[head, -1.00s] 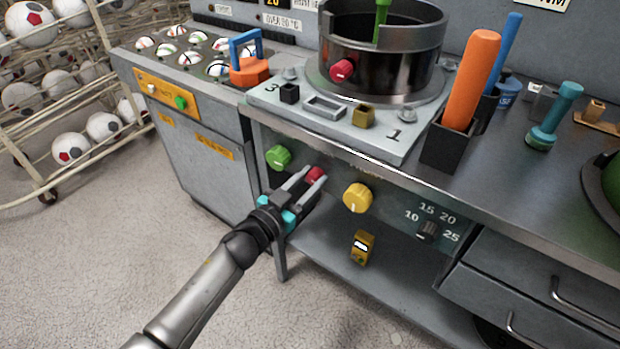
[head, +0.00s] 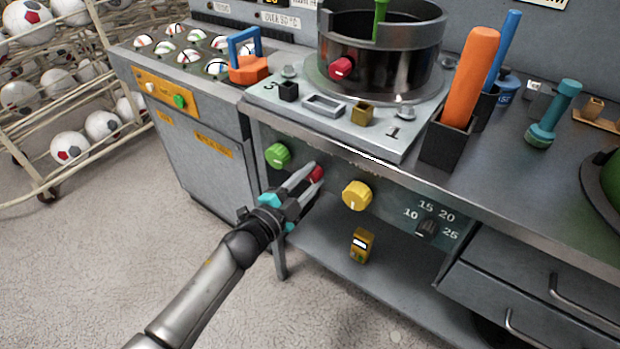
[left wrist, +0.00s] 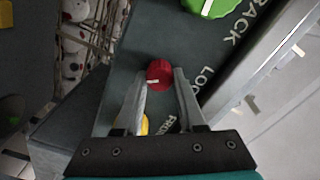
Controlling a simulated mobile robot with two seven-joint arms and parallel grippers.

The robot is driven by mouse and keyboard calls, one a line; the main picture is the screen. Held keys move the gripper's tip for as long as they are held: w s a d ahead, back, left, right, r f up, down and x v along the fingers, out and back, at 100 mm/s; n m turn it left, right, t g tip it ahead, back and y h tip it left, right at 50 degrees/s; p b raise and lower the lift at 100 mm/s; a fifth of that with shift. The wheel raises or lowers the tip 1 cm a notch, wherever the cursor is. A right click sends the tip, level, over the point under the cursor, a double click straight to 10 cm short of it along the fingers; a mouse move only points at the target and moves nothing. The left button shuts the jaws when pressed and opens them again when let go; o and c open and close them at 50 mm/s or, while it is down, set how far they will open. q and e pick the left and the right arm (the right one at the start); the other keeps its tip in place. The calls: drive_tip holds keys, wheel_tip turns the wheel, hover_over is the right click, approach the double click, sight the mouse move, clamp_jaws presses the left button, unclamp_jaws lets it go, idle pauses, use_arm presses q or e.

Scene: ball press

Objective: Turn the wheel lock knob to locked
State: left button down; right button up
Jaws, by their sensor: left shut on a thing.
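The red knob (head: 317,173) is on the dark panel under the machine's front edge, between the green and yellow knobs. It also shows in the left wrist view (left wrist: 159,72), with a small white mark on its edge. Lettering starting "LOC" and "FR" stands beside it, partly hidden by a finger. My left gripper (head: 311,178) is at the red knob, its two fingers on either side of it and shut on it. The fingers hide part of the knob. My right gripper is not in view.
The green knob (head: 277,155) and yellow knob (head: 357,195) sit close on either side. A small dark selector (head: 427,227) with numbers is further right. The counter edge juts out above the panel. A lower shelf (head: 330,265) lies below.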

use_arm(q)
drive_tip(key=m, duration=0.3)
drive_tip(key=shift+f+m+b, duration=0.15)
drive_tip(key=shift+m+b, duration=0.15)
drive_tip(key=shift+m, duration=1.3)
drive_tip(key=shift+b, duration=0.3)
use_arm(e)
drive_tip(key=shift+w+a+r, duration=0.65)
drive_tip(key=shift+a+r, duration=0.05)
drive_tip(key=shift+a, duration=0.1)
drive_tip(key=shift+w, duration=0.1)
use_arm(q)
drive_tip(key=c, duration=0.5)
unclamp_jaws()
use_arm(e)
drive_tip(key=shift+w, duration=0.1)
